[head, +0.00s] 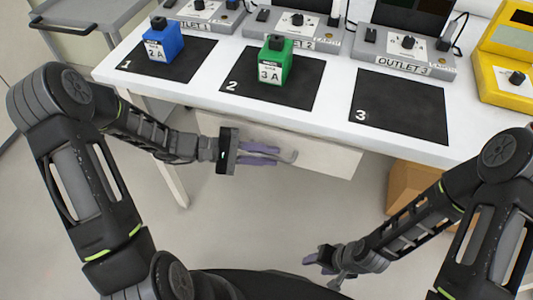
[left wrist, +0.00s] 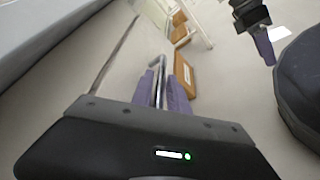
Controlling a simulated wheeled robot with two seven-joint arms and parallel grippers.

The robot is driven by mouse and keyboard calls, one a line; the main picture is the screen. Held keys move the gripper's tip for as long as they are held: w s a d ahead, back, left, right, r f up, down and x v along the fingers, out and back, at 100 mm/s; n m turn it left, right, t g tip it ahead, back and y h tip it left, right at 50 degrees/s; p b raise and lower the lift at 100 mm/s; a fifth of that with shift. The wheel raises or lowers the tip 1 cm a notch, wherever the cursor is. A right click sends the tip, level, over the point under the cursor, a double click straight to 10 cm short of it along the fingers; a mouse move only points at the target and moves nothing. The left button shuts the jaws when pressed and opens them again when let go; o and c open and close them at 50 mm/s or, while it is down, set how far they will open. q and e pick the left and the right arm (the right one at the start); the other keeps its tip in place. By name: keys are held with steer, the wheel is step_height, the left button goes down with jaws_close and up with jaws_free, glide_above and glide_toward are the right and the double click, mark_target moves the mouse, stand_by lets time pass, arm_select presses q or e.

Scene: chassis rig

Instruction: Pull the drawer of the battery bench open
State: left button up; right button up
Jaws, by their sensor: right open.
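The battery bench (head: 190,93) has a white top. Its pale drawer front (head: 325,158) hangs just below the front edge, and no open drawer interior shows. A grey bar handle (head: 291,157) runs along the drawer front. My left gripper (head: 276,155) is at the handle, its purple fingers closed around the bar, one on each side. In the left wrist view the handle (left wrist: 162,65) also runs between the fingers. The fingers hide part of the bar. My right gripper (head: 318,263) is low at the right, open and empty, away from the bench.
A blue battery (head: 163,43) stands on mat 1 and a green battery (head: 274,64) on mat 2. Mat 3 (head: 400,105) is empty. Grey outlet boxes line the back. A cardboard box (head: 408,187) is under the bench. Floor in front of the drawer is clear.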

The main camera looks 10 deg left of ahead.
arm_select(q)
steer(key=shift+c, duration=0.2)
jaws_close()
stand_by(1.1)
